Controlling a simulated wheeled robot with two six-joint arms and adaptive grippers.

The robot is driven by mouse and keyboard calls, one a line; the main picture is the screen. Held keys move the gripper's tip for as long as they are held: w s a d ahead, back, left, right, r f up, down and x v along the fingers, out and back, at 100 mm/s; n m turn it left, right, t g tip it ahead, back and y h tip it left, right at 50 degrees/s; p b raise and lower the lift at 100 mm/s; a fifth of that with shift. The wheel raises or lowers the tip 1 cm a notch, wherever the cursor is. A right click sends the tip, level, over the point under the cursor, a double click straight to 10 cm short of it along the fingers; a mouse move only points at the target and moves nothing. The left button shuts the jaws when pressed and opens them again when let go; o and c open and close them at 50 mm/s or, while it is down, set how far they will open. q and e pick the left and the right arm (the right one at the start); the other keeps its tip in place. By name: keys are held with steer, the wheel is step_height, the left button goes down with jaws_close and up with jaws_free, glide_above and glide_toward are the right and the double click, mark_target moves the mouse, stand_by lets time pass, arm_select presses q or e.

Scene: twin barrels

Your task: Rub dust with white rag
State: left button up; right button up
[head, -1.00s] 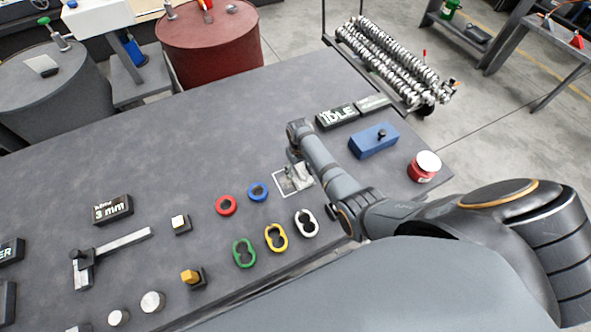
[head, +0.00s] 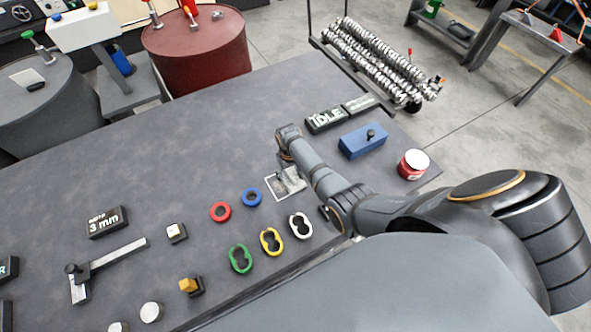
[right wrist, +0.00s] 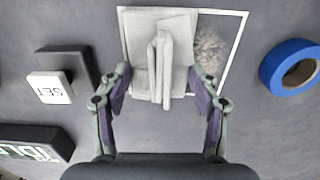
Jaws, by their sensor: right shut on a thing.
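The white rag (right wrist: 153,45) is folded, with a raised ridge in its middle. My right gripper (right wrist: 160,83) is shut on that ridge in the right wrist view. The rag lies over the left part of a white-outlined square (right wrist: 240,30) on the table. A patch of pale grey dust (right wrist: 210,48) shows inside the outline, just right of the rag. In the head view the outlined square (head: 277,195) lies below my right wrist, and the arm hides most of the gripper and rag. My left gripper is in neither view.
A blue block (head: 362,141), a red-and-white can (head: 413,165) and the IDLE sign (head: 326,120) stand to the right.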

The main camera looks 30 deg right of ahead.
mark_target(273, 188)
steer(key=shift+s+a+p, duration=0.1)
steer(key=shift+a+p, duration=0.3)
steer(key=shift+a, duration=1.5)
steer(key=shift+s+a+f, duration=0.1)
steer(key=shift+s+a, duration=0.05)
steer(key=shift+a, duration=1.8)
step_height(273, 188, up, 6)
steer(key=p, duration=0.6)
step_height(273, 188, up, 3)
steer(key=p, duration=0.3)
steer(key=shift+d+p, duration=0.1)
steer(key=shift+p, duration=0.2)
